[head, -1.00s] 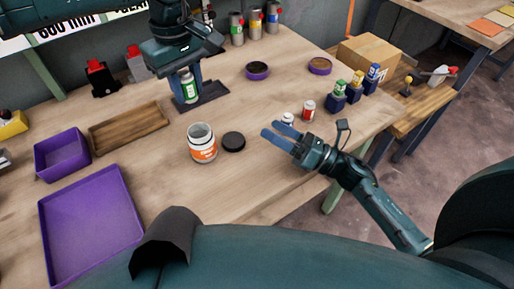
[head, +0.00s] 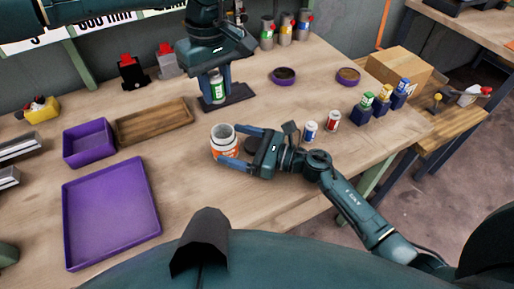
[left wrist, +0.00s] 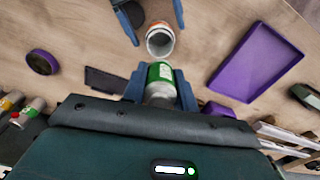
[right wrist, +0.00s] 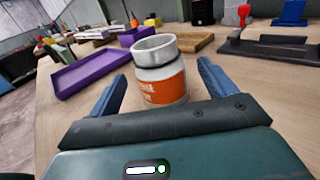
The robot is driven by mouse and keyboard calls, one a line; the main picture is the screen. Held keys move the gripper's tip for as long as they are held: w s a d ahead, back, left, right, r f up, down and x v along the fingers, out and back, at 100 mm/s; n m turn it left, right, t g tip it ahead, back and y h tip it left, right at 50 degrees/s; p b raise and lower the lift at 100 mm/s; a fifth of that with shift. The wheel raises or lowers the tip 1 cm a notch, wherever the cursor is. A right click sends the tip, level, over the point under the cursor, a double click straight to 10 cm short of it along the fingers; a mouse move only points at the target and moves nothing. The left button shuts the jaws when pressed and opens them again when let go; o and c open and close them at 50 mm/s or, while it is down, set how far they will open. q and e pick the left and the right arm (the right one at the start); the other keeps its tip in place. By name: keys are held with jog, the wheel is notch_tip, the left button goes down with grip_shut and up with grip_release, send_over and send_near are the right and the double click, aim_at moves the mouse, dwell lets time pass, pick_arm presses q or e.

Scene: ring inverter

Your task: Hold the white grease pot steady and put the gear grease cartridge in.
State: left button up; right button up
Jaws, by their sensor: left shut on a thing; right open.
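The white grease pot (head: 223,141), with an orange label and an open top, stands upright on the bench. It also shows in the left wrist view (left wrist: 160,42) and the right wrist view (right wrist: 160,83). My right gripper (head: 240,159) is open, with its fingers spread on either side of the pot, low by the bench; contact is not clear. My left gripper (head: 216,88) is shut on a green-and-white cartridge (left wrist: 160,73), taken as the gear grease cartridge. It is held upright behind the pot, over a dark stand (head: 228,98); any gap beneath it is unclear.
A blue-and-white can (head: 310,131) and a red-and-white can (head: 333,121) stand right of the pot. A black lid (head: 252,144) is partly hidden by my right gripper. A purple tray (head: 110,215), purple bin (head: 88,143) and wooden tray (head: 153,121) lie left.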

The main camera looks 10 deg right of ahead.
aim_at(218, 101)
jog(key=shift+x, duration=1.05)
jog(key=shift+d, duration=0.1)
jog(key=c, duration=1.1)
pick_arm(q)
jog(key=shift+f, duration=1.85)
